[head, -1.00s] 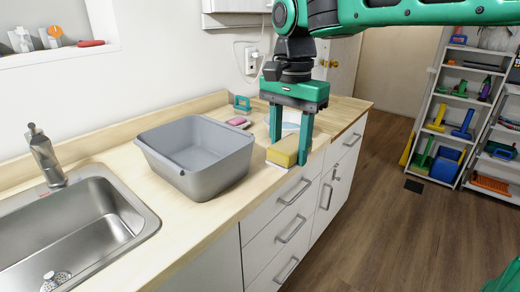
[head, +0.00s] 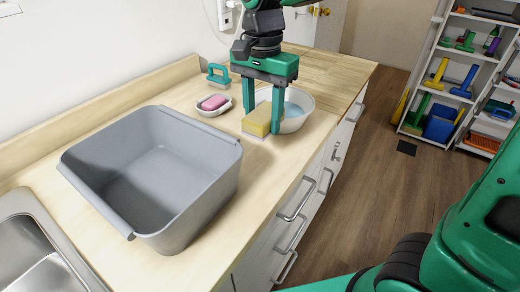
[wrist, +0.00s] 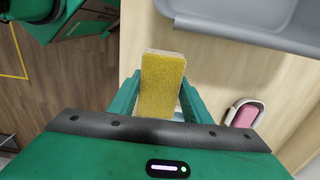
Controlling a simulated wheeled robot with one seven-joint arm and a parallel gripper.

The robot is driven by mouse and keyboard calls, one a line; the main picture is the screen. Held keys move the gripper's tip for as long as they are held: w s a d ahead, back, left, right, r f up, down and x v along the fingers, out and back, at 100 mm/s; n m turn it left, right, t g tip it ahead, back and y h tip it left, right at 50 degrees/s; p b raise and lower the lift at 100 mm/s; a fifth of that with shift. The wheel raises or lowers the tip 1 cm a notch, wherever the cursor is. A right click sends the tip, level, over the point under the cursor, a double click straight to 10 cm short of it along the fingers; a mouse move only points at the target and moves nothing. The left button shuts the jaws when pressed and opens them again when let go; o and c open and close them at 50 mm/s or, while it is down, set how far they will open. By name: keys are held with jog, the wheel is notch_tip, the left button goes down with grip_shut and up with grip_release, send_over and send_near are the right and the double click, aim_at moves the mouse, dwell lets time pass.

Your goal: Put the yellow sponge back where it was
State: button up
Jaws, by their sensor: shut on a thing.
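The yellow sponge (head: 257,121) is a block with a pale underside. It is between the fingers of my gripper (head: 262,119), which is shut on it. In the head view it is low over the counter, just left of the white bowl; I cannot tell whether it touches the wood. In the wrist view the sponge (wrist: 162,85) stands out between the teal fingers (wrist: 160,98), over bare counter.
A white bowl (head: 299,122) with bluish contents is beside my gripper. A pink sponge in a dish (head: 213,103) and a teal brush (head: 218,74) are behind left. A large grey basin (head: 205,200) stands nearer, by the sink (head: 30,250). The counter's front edge is at right.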

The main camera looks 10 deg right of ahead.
send_over(262, 161)
notch_tip(262, 161, down, 6)
jog(key=shift+f, duration=2.2)
jog(key=o, duration=1.3)
jog(key=shift+f, duration=0.1)
jog(key=shift+c, duration=0.2)
notch_tip(262, 161, up, 12)
jog(key=shift+r, duration=0.15)
